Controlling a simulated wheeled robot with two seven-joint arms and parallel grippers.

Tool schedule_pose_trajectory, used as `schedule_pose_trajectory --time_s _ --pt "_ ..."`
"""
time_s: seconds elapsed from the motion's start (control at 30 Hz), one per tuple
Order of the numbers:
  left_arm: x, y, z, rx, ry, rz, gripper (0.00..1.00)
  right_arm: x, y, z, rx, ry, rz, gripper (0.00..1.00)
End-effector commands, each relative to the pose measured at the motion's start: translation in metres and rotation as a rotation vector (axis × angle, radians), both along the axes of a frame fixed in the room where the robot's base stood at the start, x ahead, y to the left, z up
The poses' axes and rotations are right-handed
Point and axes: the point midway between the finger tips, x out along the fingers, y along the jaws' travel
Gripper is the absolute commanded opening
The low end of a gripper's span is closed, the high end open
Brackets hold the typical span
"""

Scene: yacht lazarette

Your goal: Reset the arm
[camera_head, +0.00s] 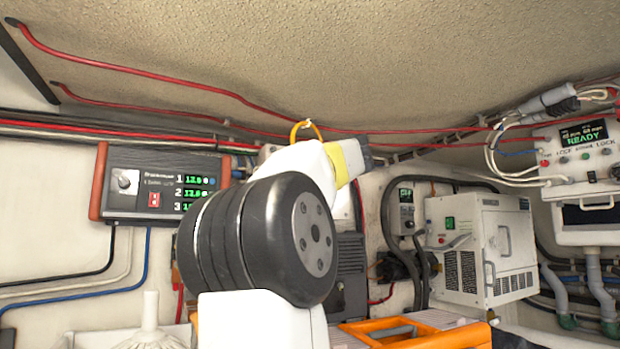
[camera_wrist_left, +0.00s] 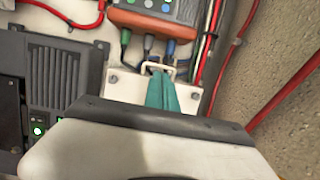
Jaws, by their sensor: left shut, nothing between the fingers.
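My left arm rises through the middle of the head view, with a large dark round joint and a white link beyond it. My left gripper (camera_wrist_left: 163,88) shows in the left wrist view as teal fingers shut together, with nothing between them. The fingertips appear close to a pale loop handle on a white plate (camera_wrist_left: 120,85); I cannot tell whether they touch it. In the head view I cannot make out the fingers. My right gripper is in neither view.
An orange-edged control box (camera_head: 160,187) is on the left wall. A white cabinet (camera_head: 490,250) and a READY panel (camera_head: 583,150) are on the right. Red cables (camera_head: 150,73) run along the low ceiling. An orange-framed item (camera_head: 415,330) lies below. A dark panel with green lights (camera_wrist_left: 45,95) is near the wrist.

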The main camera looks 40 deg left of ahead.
Motion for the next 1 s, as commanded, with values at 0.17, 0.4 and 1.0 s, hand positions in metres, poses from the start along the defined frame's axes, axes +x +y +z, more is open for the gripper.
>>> schedule_pose_trajectory --time_s 0.17,0.4,1.0 --pt "-0.008 -0.028 0.000 0.000 0.000 -0.002 0.00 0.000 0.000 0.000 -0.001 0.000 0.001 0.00" --pt "-0.015 -0.053 -0.001 -0.001 0.000 0.000 0.00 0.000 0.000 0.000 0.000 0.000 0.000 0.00" --pt "0.002 -0.111 -0.140 -0.390 0.009 -0.271 0.00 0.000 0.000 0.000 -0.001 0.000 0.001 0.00"
